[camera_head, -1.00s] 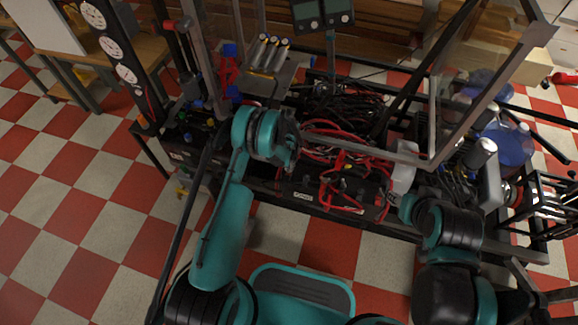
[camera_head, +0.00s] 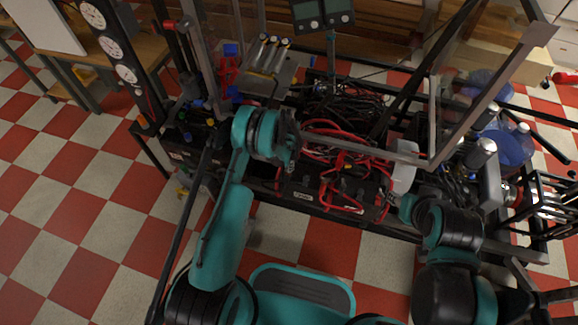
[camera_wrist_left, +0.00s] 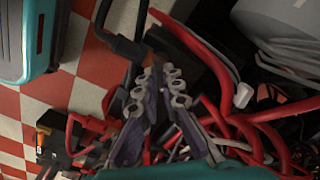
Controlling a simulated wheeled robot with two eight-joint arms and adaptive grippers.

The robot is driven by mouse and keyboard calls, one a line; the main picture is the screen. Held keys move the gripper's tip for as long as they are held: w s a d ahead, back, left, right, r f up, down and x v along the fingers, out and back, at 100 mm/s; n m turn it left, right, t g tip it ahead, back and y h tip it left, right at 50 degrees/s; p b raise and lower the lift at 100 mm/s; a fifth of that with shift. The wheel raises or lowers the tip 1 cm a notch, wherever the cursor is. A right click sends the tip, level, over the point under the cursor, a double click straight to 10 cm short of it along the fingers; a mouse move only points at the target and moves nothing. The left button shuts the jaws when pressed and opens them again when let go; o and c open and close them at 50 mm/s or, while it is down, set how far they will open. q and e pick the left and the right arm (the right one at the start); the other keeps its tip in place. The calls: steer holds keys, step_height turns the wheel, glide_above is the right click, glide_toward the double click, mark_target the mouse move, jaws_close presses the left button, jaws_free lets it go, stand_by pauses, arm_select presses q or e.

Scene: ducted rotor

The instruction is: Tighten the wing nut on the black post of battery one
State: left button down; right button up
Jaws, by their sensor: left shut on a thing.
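My left arm reaches over the battery bench in the head view, with its dark wrist end (camera_head: 288,138) above the batteries. In the left wrist view my left gripper (camera_wrist_left: 162,78) has its two ridged fingers close together, beside a black cable end (camera_wrist_left: 126,46). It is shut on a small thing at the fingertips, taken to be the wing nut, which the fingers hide. The black post is also hidden. A dark battery box (camera_head: 304,188) with a pale label stands below the gripper; I cannot tell which battery is number one. My right gripper does not show.
Red cables (camera_head: 335,140) loop over the batteries, and red cables (camera_wrist_left: 205,60) also pass close to the fingers. A gauge panel (camera_head: 110,45) stands at the left. Checkered floor (camera_head: 75,230) is free in front.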

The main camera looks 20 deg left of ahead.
arm_select(q)
steer(key=m, duration=0.4)
steer(key=shift+m, duration=2.2)
steer(key=c, duration=1.7)
jaws_free()
step_height(320, 180, up, 12)
steer(key=shift+r, duration=0.1)
